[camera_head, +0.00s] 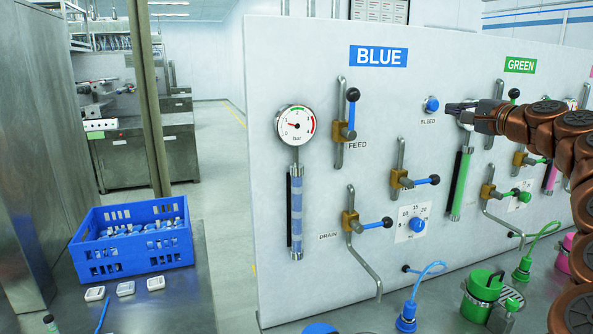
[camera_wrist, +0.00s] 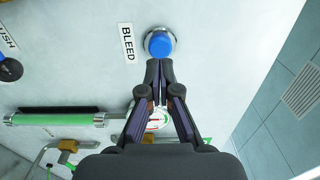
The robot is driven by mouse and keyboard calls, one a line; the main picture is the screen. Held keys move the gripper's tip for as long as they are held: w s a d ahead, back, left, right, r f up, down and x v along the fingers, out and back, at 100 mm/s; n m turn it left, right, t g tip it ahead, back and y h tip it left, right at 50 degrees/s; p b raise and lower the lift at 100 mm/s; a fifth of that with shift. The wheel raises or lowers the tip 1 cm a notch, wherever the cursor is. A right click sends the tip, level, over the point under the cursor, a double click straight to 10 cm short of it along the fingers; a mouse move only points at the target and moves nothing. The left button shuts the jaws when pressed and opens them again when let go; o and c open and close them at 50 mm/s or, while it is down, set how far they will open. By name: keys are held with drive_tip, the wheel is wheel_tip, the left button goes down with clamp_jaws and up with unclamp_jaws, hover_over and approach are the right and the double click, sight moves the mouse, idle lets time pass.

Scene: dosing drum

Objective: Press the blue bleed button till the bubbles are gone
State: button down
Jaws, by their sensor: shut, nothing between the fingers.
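The blue bleed button (camera_head: 432,104) sits in a pale round collar on the upright white panel, above a "BLEED" label. It also shows in the wrist view (camera_wrist: 159,43), just beyond my fingertips. My gripper (camera_head: 449,108) is shut and empty, reaching in from the right. Its fingertips (camera_wrist: 160,63) point at the button; in the head view a small gap shows between them. The blue sight tube (camera_head: 296,212) stands upright under the round gauge (camera_head: 295,125). It shows blue liquid broken by paler bands; single bubbles are too small to make out.
Feed (camera_head: 352,110) and drain (camera_head: 350,222) valve levers stick out of the panel left of the button, with a blue dial (camera_head: 417,225) below. The green section (camera_head: 520,66) lies to the right. A blue crate (camera_head: 130,262) stands on the metal bench at left.

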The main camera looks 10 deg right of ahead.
sight(435, 106)
drive_tip(key=shift+p+x, duration=1.3)
drive_tip(key=shift+x, duration=1.1)
drive_tip(key=shift+s, duration=0.25)
drive_tip(key=shift+s+d+f+b, duration=0.1)
drive_tip(key=shift+s+b, duration=0.2)
drive_tip(key=shift+b, duration=0.1)
drive_tip(key=shift+s+d, duration=0.1)
drive_tip(key=shift+s, duration=0.2)
drive_tip(key=shift+p+x, duration=0.45)
drive_tip(key=shift+x, duration=0.45)
drive_tip(key=shift+s, duration=0.2)
drive_tip(key=shift+s+d+b, duration=0.15)
drive_tip(key=shift+s+b, duration=0.25)
drive_tip(key=shift+s, duration=0.25)
